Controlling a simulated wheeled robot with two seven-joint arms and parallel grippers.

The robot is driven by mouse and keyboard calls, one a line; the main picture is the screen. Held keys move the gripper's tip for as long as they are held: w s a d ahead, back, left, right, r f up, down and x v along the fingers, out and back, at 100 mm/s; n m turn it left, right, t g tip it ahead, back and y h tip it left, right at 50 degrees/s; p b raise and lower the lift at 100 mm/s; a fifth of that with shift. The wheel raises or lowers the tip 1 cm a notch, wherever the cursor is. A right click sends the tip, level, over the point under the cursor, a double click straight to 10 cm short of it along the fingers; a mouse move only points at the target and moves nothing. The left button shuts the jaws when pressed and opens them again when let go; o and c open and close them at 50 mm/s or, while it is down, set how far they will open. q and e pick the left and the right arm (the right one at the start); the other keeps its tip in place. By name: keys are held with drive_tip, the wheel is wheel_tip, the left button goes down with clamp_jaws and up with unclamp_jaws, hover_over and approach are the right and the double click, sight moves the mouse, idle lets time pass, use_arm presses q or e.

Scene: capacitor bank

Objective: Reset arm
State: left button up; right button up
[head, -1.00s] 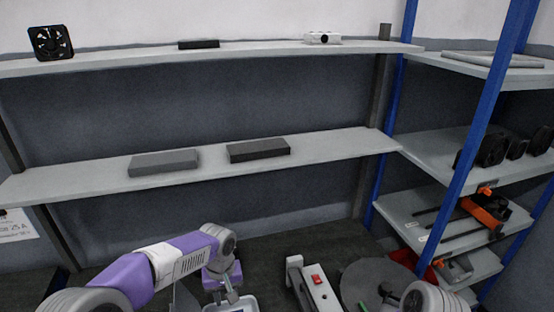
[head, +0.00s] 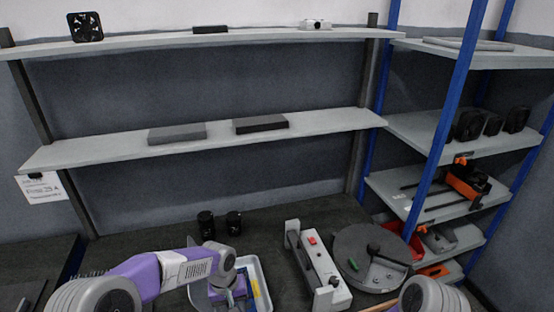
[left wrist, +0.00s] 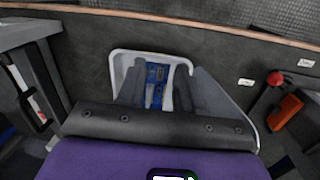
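My left arm comes in from the left in the head view, and its gripper (head: 240,291) is over a white tray (head: 263,272). The left wrist view shows the gripper's grey fingers (left wrist: 157,92) apart, with a gap between them. A blue item (left wrist: 157,72) shows through that gap, inside the white tray (left wrist: 118,60); I see nothing clearly gripped. My right arm shows only as a rounded link at the bottom right of the head view. Its gripper is out of view.
Two black cylinders (head: 206,226) stand behind the tray. A white device with a red switch (head: 312,240) and a round dark plate (head: 345,245) are to its right. Shelves (head: 330,124) hold grey boxes (head: 177,134); a blue-post rack (head: 447,125) stands at right.

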use_arm(q)
drive_tip(key=s+d+f+h+b, duration=0.1)
drive_tip(key=s+f+b, duration=0.2)
drive_tip(key=s+f, duration=0.7)
drive_tip(key=s+d+f+t+h+b, duration=0.1)
drive_tip(key=s+f+h+b, duration=0.1)
drive_tip(key=s+f, duration=0.8)
wheel_tip(320, 180, down, 8)
drive_tip(key=shift+r+b, duration=0.2)
drive_tip(key=shift+b, duration=0.4)
